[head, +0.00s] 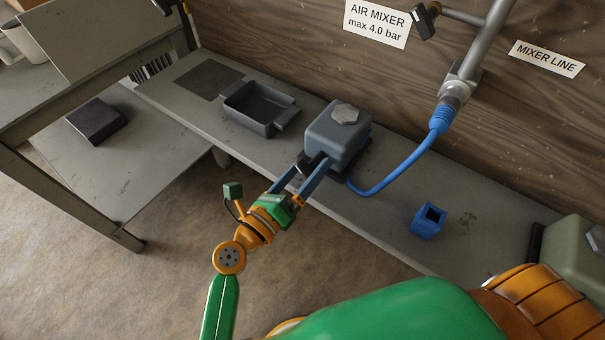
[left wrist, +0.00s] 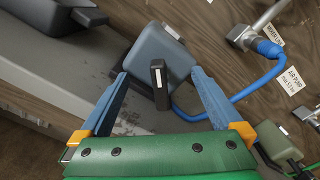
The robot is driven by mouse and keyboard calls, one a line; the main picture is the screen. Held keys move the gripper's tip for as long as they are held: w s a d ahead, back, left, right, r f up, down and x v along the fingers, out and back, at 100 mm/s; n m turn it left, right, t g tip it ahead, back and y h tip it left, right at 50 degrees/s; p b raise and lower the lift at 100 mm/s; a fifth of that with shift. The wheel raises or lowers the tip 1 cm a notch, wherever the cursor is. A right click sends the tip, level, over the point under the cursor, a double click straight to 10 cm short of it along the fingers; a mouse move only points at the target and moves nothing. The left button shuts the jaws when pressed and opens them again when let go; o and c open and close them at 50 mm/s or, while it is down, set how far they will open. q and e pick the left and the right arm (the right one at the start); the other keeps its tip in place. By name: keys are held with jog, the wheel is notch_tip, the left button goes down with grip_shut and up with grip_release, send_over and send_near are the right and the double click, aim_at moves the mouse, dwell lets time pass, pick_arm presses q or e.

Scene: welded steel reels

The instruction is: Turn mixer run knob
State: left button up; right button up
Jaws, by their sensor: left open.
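The mixer unit is a blue-grey box (head: 338,130) with a pale hexagonal plate on top, standing on the grey bench. It also fills the middle of the left wrist view (left wrist: 160,48). Its knob (left wrist: 158,85) is a black bar handle with a small pale mark, standing roughly upright in that view. My left gripper (head: 313,166) is open at the front of the box. In the left wrist view its blue fingers (left wrist: 158,76) stand either side of the knob, with gaps visible. In the head view the fingers largely hide the knob. My right gripper is out of view.
A blue hose (head: 400,165) runs from the box to a wall pipe (head: 480,55). An empty dark tray (head: 258,108) stands left of the box. A small blue square holder (head: 428,220) and a green box (head: 575,258) stand right.

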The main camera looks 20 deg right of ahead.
pick_arm(q)
jog(key=p+v, duration=0.1)
jog(key=v, duration=0.6)
dwell(0.4)
